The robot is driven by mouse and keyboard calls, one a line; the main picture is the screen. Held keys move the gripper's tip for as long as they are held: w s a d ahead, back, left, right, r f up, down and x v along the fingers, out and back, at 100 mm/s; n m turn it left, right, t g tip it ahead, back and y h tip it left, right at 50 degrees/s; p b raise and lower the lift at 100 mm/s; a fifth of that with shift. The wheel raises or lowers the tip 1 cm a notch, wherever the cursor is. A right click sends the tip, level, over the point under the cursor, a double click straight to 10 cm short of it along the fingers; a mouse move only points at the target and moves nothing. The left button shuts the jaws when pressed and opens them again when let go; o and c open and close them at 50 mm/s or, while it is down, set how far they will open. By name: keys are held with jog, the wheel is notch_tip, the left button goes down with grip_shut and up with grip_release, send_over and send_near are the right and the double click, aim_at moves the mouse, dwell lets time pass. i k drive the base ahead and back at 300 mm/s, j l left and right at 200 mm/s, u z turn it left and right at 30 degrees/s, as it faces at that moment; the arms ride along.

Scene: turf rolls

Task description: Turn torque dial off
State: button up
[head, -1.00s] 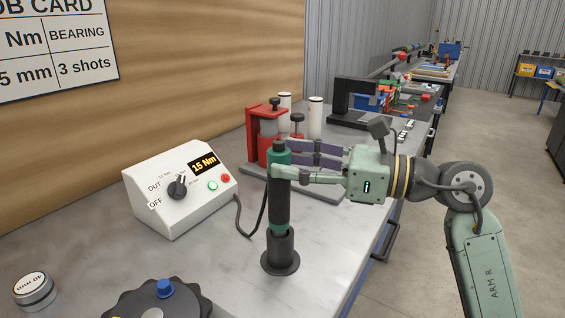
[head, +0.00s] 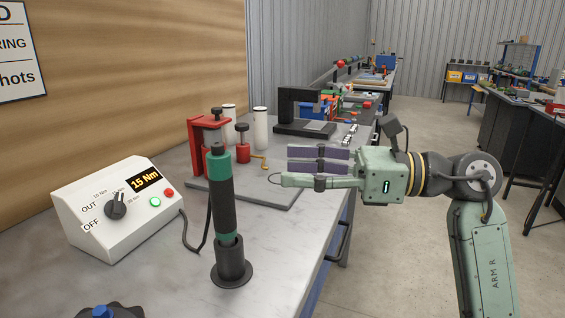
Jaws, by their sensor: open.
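The torque dial (head: 116,206) is a black knob on the sloped front of a white control box (head: 128,225) at the left of the bench. OFF and OUT labels sit to its left, and several Nm marks are above it. The display (head: 144,180) reads 15 Nm, and the dial's pointer looks turned up toward the Nm marks. A green and a red button are to its right. My gripper (head: 287,167) is open and empty, to the right of the green-and-black driver (head: 221,200) and well away from the dial. The driver stands upright in its black holder.
A cable runs from the box toward the driver. A red press (head: 206,140) and white cylinders stand behind on a grey plate. A dark round knob with a blue top (head: 103,312) is at the bottom left. The bench surface between box and driver is mostly clear.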

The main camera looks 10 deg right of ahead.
aim_at(115, 208)
jog(key=k+l, duration=0.1)
jog(key=l, duration=0.35)
jog(key=k+l, duration=0.1)
jog(key=l, duration=0.4)
jog(key=k+l, duration=0.1)
jog(key=l, duration=0.35)
